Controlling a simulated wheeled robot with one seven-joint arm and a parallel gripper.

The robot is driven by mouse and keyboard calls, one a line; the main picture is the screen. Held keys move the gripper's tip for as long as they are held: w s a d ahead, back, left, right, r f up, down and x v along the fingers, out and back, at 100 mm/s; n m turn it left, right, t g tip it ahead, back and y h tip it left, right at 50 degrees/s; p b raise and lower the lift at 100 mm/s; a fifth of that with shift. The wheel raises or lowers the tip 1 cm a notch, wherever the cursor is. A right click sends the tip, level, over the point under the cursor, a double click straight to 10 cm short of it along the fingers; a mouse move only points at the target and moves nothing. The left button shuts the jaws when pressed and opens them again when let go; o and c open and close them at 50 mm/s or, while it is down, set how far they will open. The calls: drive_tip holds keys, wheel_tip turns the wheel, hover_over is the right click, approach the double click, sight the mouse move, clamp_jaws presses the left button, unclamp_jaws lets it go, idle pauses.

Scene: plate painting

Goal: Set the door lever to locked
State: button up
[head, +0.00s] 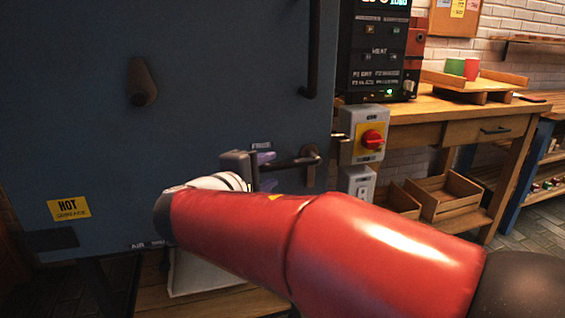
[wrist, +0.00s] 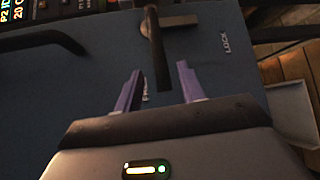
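The dark door lever (head: 292,162) is on the blue-grey door, pivoted at its right end and lying roughly level, pointing left. A label that seems to read FREE (head: 261,146) is just above its free end. In the wrist view the lever (wrist: 155,45) runs from its pivot down between my fingers, beside the FREE label (wrist: 146,91); the LOCK label (wrist: 226,43) is to the right. My gripper (head: 266,171) is open, its purple fingers on either side of the lever's end. In the wrist view my gripper (wrist: 160,68) shows gaps to the lever on both sides.
A switch box with a red knob (head: 372,139) is mounted just right of the door. A long dark handle (head: 312,60) is above the lever, and a peg (head: 141,82) sticks out at upper left. A wooden workbench (head: 450,110) stands at right.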

sight(275, 167)
drive_tip(key=x, duration=0.5)
drive_tip(key=shift+d, duration=0.1)
clamp_jaws()
